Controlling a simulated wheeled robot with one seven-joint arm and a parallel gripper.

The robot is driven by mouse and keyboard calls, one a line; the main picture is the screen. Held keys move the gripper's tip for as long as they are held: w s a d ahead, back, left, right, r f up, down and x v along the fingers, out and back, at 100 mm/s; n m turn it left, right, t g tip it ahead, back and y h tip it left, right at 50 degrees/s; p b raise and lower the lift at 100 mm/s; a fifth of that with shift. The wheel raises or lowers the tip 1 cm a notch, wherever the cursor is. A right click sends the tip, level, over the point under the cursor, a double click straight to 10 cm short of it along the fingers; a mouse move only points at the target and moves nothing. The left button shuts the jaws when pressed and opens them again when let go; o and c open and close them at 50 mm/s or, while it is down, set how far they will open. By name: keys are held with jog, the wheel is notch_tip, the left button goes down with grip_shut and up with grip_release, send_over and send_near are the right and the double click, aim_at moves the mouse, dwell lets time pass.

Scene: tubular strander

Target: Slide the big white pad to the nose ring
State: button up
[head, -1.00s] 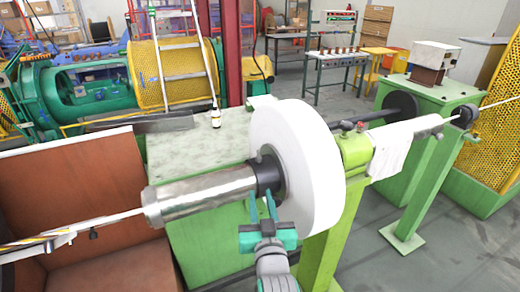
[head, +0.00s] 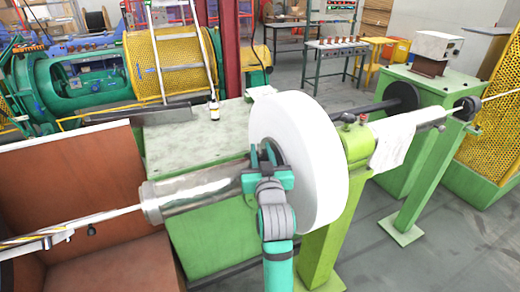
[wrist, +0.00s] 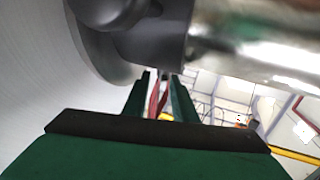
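The big white pad (head: 322,150) is a thick upright disc on the horizontal shaft. In the wrist view the pad (wrist: 30,75) fills the left side. A dark hub (wrist: 155,45) sits at its centre, with the shiny metal tube (head: 200,190) running left from it. At the tube's left end is a silver ring (head: 151,203); I cannot tell if this is the nose ring. My gripper (head: 262,150) is at the hub, on the pad's left face, and hides part of it. In the wrist view its fingers (wrist: 160,82) are apart, with nothing clearly held between them.
A green stand (head: 355,145) and a white cloth (head: 395,140) are right of the pad. A small bottle (head: 213,108) stands on the grey-green bench top (head: 190,145) behind the tube. A brown-walled bay (head: 75,185) lies at the left. Grey floor is open at the lower right.

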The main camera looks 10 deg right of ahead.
jog(key=shift+w, duration=0.9)
jog(key=shift+a, duration=0.25)
jog(key=shift+c, duration=0.9)
jog(key=shift+a, duration=0.15)
grip_shut()
jog(key=shift+s+d, duration=0.15)
jog(key=shift+d, duration=0.3)
jog(key=shift+d, duration=0.15)
